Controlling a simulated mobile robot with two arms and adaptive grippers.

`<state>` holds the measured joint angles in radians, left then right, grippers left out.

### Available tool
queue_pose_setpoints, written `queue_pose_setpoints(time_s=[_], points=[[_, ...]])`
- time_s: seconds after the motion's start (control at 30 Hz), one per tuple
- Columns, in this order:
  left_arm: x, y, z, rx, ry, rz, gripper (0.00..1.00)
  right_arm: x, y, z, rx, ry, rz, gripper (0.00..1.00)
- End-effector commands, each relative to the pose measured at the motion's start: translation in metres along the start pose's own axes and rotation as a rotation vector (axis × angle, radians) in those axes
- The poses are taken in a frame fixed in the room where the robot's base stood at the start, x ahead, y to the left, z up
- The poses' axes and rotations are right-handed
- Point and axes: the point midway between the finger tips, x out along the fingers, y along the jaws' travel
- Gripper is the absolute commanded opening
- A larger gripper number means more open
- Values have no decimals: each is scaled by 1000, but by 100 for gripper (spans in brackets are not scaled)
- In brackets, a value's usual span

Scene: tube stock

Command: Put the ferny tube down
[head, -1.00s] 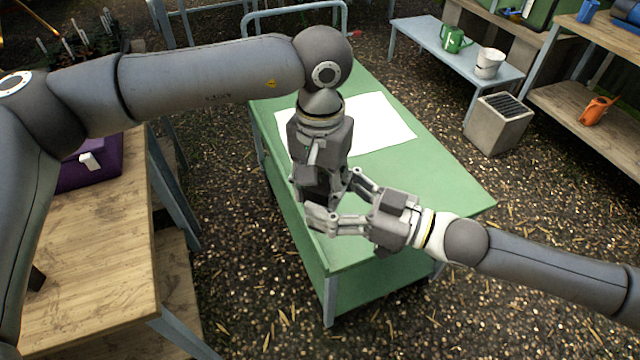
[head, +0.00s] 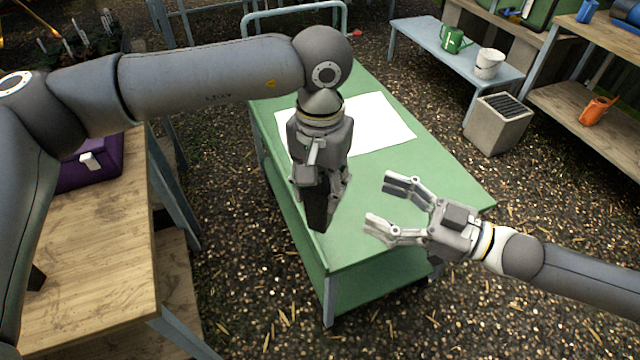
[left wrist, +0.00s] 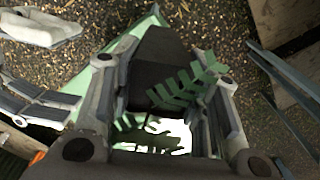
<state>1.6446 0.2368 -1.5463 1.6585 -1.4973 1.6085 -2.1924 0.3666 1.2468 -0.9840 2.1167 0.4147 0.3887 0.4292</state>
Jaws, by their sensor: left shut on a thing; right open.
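The ferny tube is a dark, nearly black tube (head: 317,212) pointing down from my left gripper (head: 321,188) in the head view. My left gripper is shut on it, over the left part of the green table (head: 375,225). The gap below the tube cannot be judged. In the left wrist view the dark tube (left wrist: 158,62) lies between the fingers of my left gripper (left wrist: 163,98), and green fern-like leaves (left wrist: 188,84) show against it. My right gripper (head: 380,204) is open and empty, to the right of the tube and apart from it.
A white sheet (head: 375,125) lies on the green table behind my left gripper. The table's right and front parts are bare. A wooden bench (head: 90,255) with a purple box (head: 95,165) stands at left. A grey bin (head: 497,125) stands beyond the table at right.

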Motion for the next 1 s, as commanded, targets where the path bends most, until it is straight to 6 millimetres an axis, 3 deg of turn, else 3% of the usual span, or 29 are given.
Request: queue_pose_setpoints(time_s=[0.13,0.27,0.4,0.5,0.63,0.77,1.0], points=[[0,0,0,0,1,0,14,12,51,30,-131,13,123,69],[0,0,0,0,1,0,14,3,103,68,-232,-19,282,69],[0,0,0,0,1,0,14,-30,147,124,-287,-108,460,69],[0,0,0,0,1,0,14,-61,164,166,-299,-189,567,69],[0,0,0,0,1,0,14,-106,171,221,-288,-306,681,69],[0,0,0,0,1,0,14,-152,161,274,-260,-426,769,69],[0,0,0,0,1,0,14,-187,104,386,-52,-653,828,69]])
